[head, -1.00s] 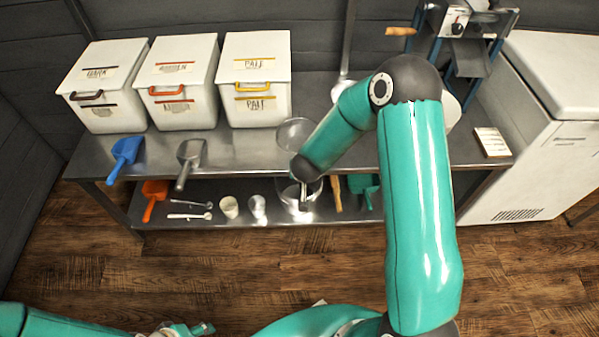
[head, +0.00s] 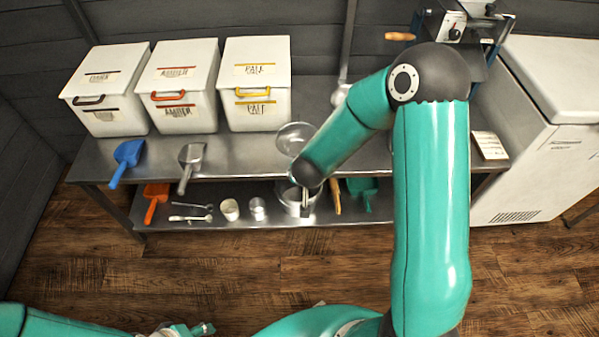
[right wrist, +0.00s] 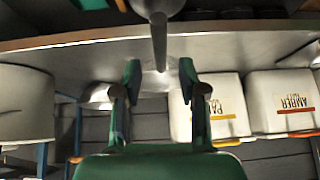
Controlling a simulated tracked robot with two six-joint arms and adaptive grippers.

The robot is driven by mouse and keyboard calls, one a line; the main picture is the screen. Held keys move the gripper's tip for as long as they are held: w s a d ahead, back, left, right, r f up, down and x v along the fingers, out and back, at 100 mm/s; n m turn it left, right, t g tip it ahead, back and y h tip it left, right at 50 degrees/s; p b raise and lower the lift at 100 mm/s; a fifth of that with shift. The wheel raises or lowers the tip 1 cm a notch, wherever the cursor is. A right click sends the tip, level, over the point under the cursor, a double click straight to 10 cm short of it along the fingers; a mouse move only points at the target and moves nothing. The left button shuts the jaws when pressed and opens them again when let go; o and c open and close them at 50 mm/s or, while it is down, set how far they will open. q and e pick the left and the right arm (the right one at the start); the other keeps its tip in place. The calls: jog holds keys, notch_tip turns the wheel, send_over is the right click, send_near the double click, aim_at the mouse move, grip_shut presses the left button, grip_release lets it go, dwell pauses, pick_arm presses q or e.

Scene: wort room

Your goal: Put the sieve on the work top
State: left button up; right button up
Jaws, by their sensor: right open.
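A round, see-through thing with a thin bright rim, which looks like the sieve (head: 294,138), lies on the steel work top (head: 238,155) near its front edge. In the right wrist view a straight grey rod, which looks like its handle (right wrist: 159,45), crosses the work top edge. My right gripper (right wrist: 160,75) is open, its green fingers on either side of the rod's far end. I cannot tell whether they touch it. In the head view my right wrist hides the space just in front of the sieve. My left gripper (head: 200,329) is low at the bottom edge, far from it.
Three white bins (head: 255,85) stand behind. A blue scoop (head: 127,158) and a grey scoop (head: 191,163) lie to the left. A metal pot (head: 292,205), cups and several tools are on the lower shelf. A mill (head: 465,40) stands at the back right.

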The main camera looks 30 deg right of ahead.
jog(key=p+v, duration=0.1)
jog(key=v, duration=0.3)
jog(key=shift+s+a+r, duration=0.1)
jog(key=shift+r, duration=0.2)
jog(key=s+a+f+n+g+y, duration=0.45)
jog(key=s+a+f+y, duration=0.25)
jog(key=s+a+f, duration=0.85)
notch_tip(320, 180, up, 10)
jog(key=p, duration=0.9)
jog(key=shift+s+a+f+g+p, duration=0.2)
jog(key=shift+s+a+g+p, duration=0.2)
jog(key=shift+s+a, duration=0.1)
